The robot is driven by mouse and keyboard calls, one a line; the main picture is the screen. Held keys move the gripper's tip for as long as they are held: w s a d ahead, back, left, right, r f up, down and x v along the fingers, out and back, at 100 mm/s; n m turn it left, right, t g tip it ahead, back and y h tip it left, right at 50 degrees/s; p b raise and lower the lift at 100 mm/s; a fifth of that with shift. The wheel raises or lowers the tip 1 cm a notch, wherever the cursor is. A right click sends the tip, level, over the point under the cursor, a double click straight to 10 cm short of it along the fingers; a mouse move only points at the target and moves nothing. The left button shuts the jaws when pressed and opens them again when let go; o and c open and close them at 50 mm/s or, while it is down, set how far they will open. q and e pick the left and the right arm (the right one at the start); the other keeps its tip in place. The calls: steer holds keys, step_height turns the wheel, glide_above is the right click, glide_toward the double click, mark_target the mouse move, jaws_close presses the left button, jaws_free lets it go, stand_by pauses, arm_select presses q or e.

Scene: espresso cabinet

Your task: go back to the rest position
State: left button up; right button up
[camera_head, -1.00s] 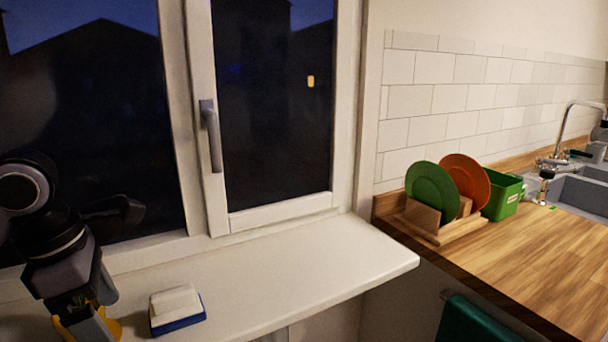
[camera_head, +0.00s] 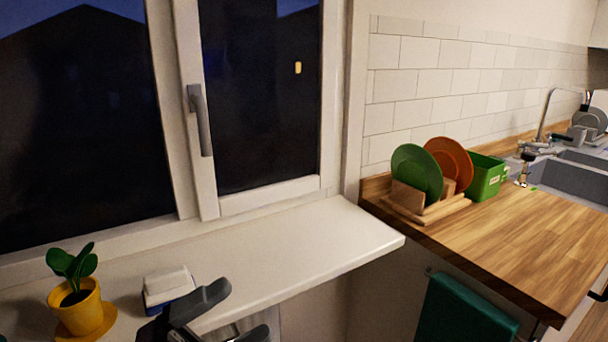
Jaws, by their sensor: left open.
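My left gripper (camera_head: 236,312) shows at the bottom of the head view, in front of the white window sill (camera_head: 300,250). Its two dark fingers are spread apart with nothing between them. It hides part of the sill's front edge. A white and blue block (camera_head: 168,285) lies on the sill just left of the gripper, apart from the fingers as far as I can tell. A potted plant (camera_head: 78,290) in a yellow pot stands upright on a yellow saucer further left. My right gripper does not show.
A wooden rack (camera_head: 440,210) with a green plate (camera_head: 417,172) and an orange plate (camera_head: 452,160) stands on the wooden counter (camera_head: 530,240), beside a green box (camera_head: 487,177). A sink (camera_head: 570,178) lies beyond. A dark green cloth (camera_head: 463,310) hangs below the counter.

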arm_select(q)
steer(key=w+a+f+n+t+y, duration=0.1)
steer(key=a+f+n+t+y, duration=0.35)
steer(key=f+n+y, duration=0.55)
steer(key=a+f+n+t+y, duration=0.45)
steer(key=f+n, duration=0.35)
steer(key=n, duration=0.4)
steer(key=s+a+f+n+g+y, duration=0.2)
steer(key=s+f+n+g+y, duration=0.2)
steer(key=s+f, duration=0.7)
step_height(320, 180, down, 5)
steer(key=n+g, duration=0.2)
steer(key=shift+s+a+r+n+g+y, duration=0.15)
steer(key=shift+s+n+g+y, duration=0.2)
steer(key=shift+n+g, duration=0.05)
